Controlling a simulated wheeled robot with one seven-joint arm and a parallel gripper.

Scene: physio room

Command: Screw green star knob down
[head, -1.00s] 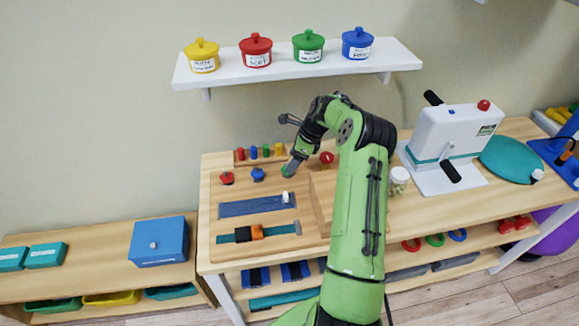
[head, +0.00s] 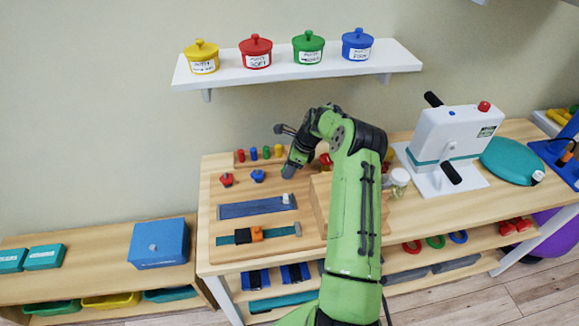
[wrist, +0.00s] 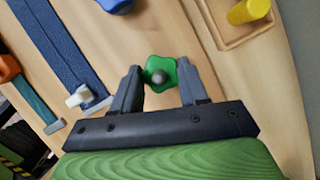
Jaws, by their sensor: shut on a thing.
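The green star knob (wrist: 168,66) shows in the wrist view, with a grey stud at its centre. It sits low at the wooden board. My gripper (wrist: 159,70) has one finger on each side of the knob and is shut on it. In the head view my gripper (head: 289,172) is low over the board (head: 213,222), right of the blue knob, and hides the green knob.
A red knob (head: 226,179) and a blue knob (head: 258,176) stand to the left on the board. Several coloured pegs (head: 265,152) stand behind. A blue strap panel (head: 250,208) lies in front. A wooden block (head: 319,205) is to the right.

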